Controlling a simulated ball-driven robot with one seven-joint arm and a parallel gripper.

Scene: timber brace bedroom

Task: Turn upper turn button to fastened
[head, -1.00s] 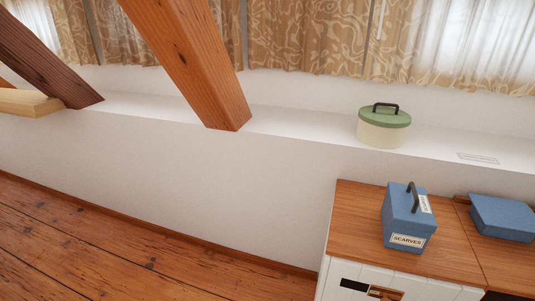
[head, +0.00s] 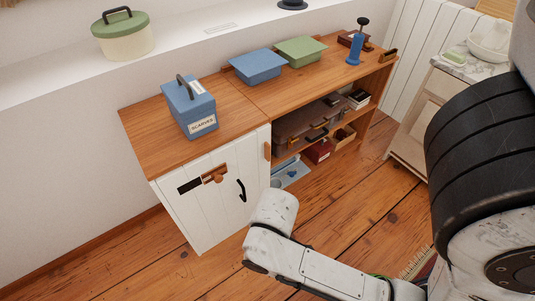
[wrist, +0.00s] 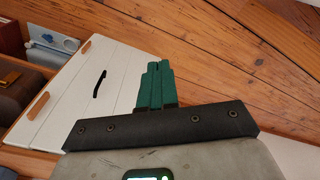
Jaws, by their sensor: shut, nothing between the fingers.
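The upper turn button (head: 267,150) is a small orange-brown wooden bar at the upper right edge of the white cabinet door (head: 222,205). It stands upright, along the door edge. In the wrist view, where the cabinet appears turned round, the upper turn button (wrist: 38,105) and a similar lower one (wrist: 86,46) lie along the left edge of the door. My gripper (wrist: 157,66) has green fingers, shut and empty, apart from both buttons and to the right of the black door handle (wrist: 99,84). The head view does not show the fingers; my arm covers the door's lower right.
A wooden piece (head: 214,174) and a black strip are on the door's upper part. A blue scarves box (head: 189,107) stands on the cabinet top. Open shelves to the right hold a suitcase (head: 306,123) and boxes.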

